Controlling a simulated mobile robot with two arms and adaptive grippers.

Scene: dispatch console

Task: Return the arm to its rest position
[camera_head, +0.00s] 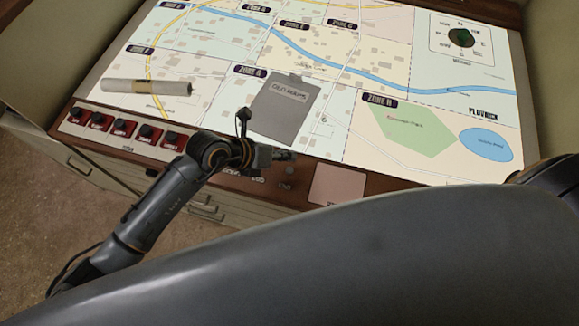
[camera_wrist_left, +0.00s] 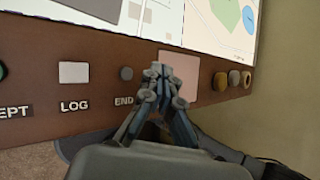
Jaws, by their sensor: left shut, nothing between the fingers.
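My left arm comes in from the left in the head view. Its gripper (camera_head: 284,156) is over the console's front edge, near the labelled buttons. In the left wrist view the gripper (camera_wrist_left: 157,72) is shut with its fingertips together and nothing between them. The fingertips appear beside the grey END button (camera_wrist_left: 126,73) and in front of a pale pink square panel (camera_wrist_left: 180,72). Whether they touch the console cannot be told. My right gripper is not in view.
The console's map (camera_head: 385,85) carries a grey OLD MAPS clipboard (camera_head: 284,108) and a rolled paper (camera_head: 170,88). Several dark knobs with red bases line the front left edge. A white LOG button (camera_wrist_left: 74,73) and round knobs (camera_wrist_left: 220,81) sit along the front strip.

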